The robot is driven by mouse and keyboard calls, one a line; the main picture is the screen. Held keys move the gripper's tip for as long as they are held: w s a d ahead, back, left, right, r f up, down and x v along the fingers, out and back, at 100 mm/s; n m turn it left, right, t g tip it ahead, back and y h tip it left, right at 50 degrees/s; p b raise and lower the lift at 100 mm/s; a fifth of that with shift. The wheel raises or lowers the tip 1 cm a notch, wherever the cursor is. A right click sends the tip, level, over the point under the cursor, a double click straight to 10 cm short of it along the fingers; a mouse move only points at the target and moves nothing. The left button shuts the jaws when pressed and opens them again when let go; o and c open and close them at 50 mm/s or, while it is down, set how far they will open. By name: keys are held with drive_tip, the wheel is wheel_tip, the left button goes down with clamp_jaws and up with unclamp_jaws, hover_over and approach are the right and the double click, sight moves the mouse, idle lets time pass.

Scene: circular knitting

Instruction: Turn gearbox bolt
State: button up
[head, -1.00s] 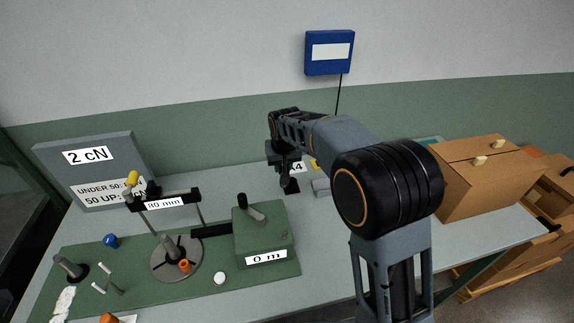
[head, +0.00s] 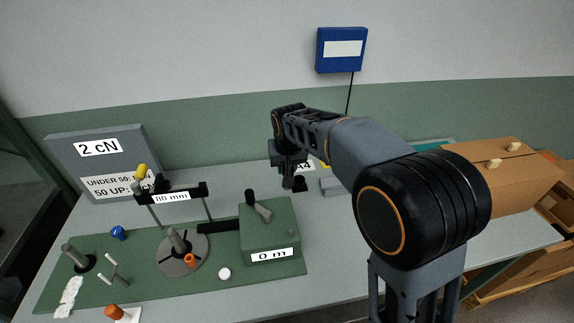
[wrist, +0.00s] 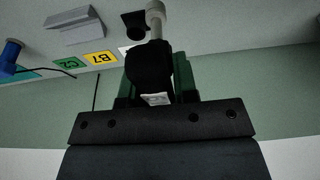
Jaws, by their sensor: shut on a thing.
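My gripper (head: 288,168) is over the back middle of the grey table in the head view. In the wrist view its jaws (wrist: 155,88) are shut on a black-handled tool (wrist: 150,68) with a grey rod and a small white tag. The rod's rounded end points away from the jaws. A green box (head: 268,234) labelled "0 m", possibly the gearbox, stands on the green mat with a black-knobbed lever (head: 258,206) on top. It is left of and nearer than my gripper, apart from it. I cannot make out a bolt on it.
A grey disc (head: 197,258) with a cone and an orange peg lies left of the box, below a black bar (head: 190,191). A grey sign (head: 105,160) stands at the back left. Cardboard boxes (head: 505,180) are at right. A yellow B7 label (wrist: 99,59) lies near a grey block (wrist: 80,28).

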drive_tip(key=shift+c, duration=1.1)
drive_tip(key=shift+r, duration=0.45)
drive_tip(key=shift+n, duration=0.6)
drive_tip(key=s+r, duration=0.1)
drive_tip(key=s+r+b, duration=0.2)
drive_tip(key=s, duration=0.1)
drive_tip(key=shift+d+r, duration=0.35)
drive_tip(key=s+n+g+y, duration=0.2)
drive_tip(key=s+n, duration=0.8)
drive_tip(key=n, duration=0.3)
drive_tip(key=shift+s+r+g+y+b, duration=0.25)
drive_tip(key=shift+s+g+y+b, duration=0.1)
drive_tip(key=shift+g+b, duration=0.1)
drive_tip(key=shift+d, duration=0.1)
drive_tip(key=shift+f, duration=0.1)
drive_tip(key=shift+f+b, duration=1.9)
drive_tip(key=shift+f, duration=0.35)
